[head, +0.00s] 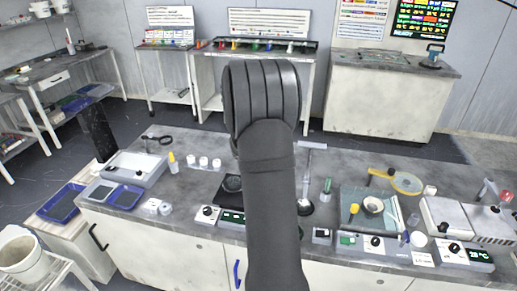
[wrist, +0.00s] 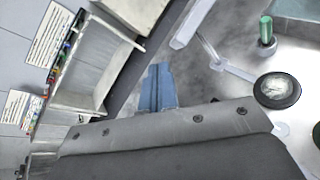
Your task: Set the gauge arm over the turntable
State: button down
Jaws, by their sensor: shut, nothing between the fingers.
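A pale grey gauge arm (head: 306,170) stands on the bench right of my arm in the head view. The gauge arm also shows in the wrist view (wrist: 192,22) as a wide bar with a thin rod and a narrower bar running toward the turntable. I cannot tell whether the bar reaches over the disc. My gripper (wrist: 157,72), with blue fingers, is shut and empty, left of the gauge arm. It is hidden in the head view.
A green cylinder (head: 327,186) stands right of the gauge arm. Farther right are a clear-walled tray (head: 345,222) and a yellow-rimmed disc (head: 406,183). Left are white cups (head: 204,161), a yellow bottle (head: 173,163) and blue trays (head: 125,197). Control boxes line the front edge.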

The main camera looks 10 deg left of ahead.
jog(key=w+d+m+g, duration=0.1)
jog(key=m+g, duration=0.1)
jog(key=m, duration=0.1)
jog(key=w+d+m+g, duration=0.1)
jog(key=d+m+g, duration=0.1)
jog(key=m, duration=0.2)
jog(key=w+d+f+m+g, duration=0.1)
jog(key=d+m+g, duration=0.1)
jog(key=m+g, duration=0.1)
jog(key=shift+w+d+m, duration=0.1)
jog(key=shift+w+m, duration=0.15)
jog(key=shift+m, duration=0.15)
jog(key=w+a+f+m+g+y, duration=0.1)
jog(key=w+a+m+g+y, duration=0.45)
jog(key=y, duration=0.85)
jog(key=s+a+r+x, duration=0.1)
jog(key=x, duration=1.1)
jog(key=shift+s+a, duration=0.15)
jog(key=shift+s, duration=0.1)
jog(key=shift+s+a+r, duration=0.1)
jog(key=shift+a, duration=0.05)
